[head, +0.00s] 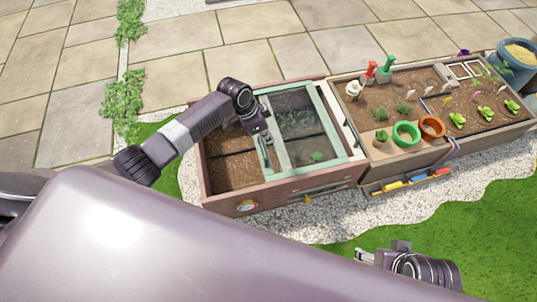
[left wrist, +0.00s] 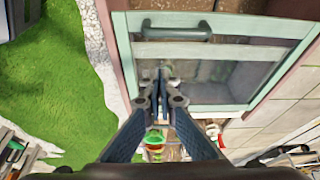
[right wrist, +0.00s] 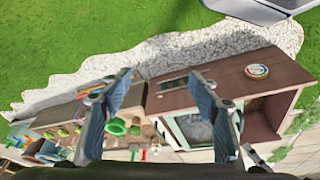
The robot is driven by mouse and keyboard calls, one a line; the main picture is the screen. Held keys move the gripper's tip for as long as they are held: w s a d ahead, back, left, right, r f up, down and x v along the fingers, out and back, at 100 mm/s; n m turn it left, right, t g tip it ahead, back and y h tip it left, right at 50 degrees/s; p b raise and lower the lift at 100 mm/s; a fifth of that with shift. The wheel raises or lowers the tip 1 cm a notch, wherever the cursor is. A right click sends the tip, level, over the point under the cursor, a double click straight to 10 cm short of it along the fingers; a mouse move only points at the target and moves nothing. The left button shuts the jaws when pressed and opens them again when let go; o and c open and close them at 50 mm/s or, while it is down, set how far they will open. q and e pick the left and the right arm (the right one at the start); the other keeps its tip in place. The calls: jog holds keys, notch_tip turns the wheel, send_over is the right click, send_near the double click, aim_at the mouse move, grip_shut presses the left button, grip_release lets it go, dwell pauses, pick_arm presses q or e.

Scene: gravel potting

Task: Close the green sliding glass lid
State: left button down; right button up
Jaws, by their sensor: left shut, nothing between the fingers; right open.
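The green-framed sliding glass lid (head: 335,117) covers the right part of a brown wooden planter box (head: 285,192). The left part of the box is uncovered and shows dark soil (head: 232,172). My left gripper (head: 267,150) is shut and empty over the lid's left frame bar. In the left wrist view, its closed fingertips (left wrist: 161,72) are over the lid (left wrist: 240,52), apart in the picture from its dark bar handle (left wrist: 175,31). I cannot tell whether they touch the lid. My right gripper (head: 382,255) is open and empty in front of the planters, over grass.
A second planter (head: 375,178) on the right holds pots, seedlings and tools, including a green pot (head: 405,134) and an orange pot (head: 432,127). A tool rack (head: 405,184) hangs on its front. A blue barrel (head: 513,62) stands at the far right.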

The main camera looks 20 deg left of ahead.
pick_arm(q)
jog(key=shift+m, duration=0.4)
jog(key=b+x, duration=0.1)
jog(key=x, duration=0.2)
jog(key=b+x, duration=0.2)
jog(key=x, duration=0.1)
jog(key=w+b+x, duration=0.1)
jog(key=x, duration=0.2)
jog(key=shift+d+r+b, duration=0.25)
jog(key=shift+d+b, duration=0.1)
jog(key=shift+b, duration=0.05)
jog(key=shift+s+a+f, duration=0.2)
jog(key=shift+s+a, duration=0.5)
jog(key=shift+a, duration=0.35)
jog(key=shift+s+a+f, duration=0.1)
jog(key=shift+s+a, duration=0.3)
jog(key=shift+a, duration=0.2)
pick_arm(e)
jog(key=w+a+r+t+y, duration=0.1)
jog(key=w+a+r+t, duration=0.1)
jog(key=w, duration=0.4)
jog(key=w+a+r+t+y, duration=0.1)
jog(key=w+a+r+t, duration=0.1)
jog(key=w+r+t, duration=0.3)
jog(key=shift+w+a+r+t, duration=0.3)
jog(key=shift+w+r, duration=0.1)
jog(key=shift+w, duration=0.9)
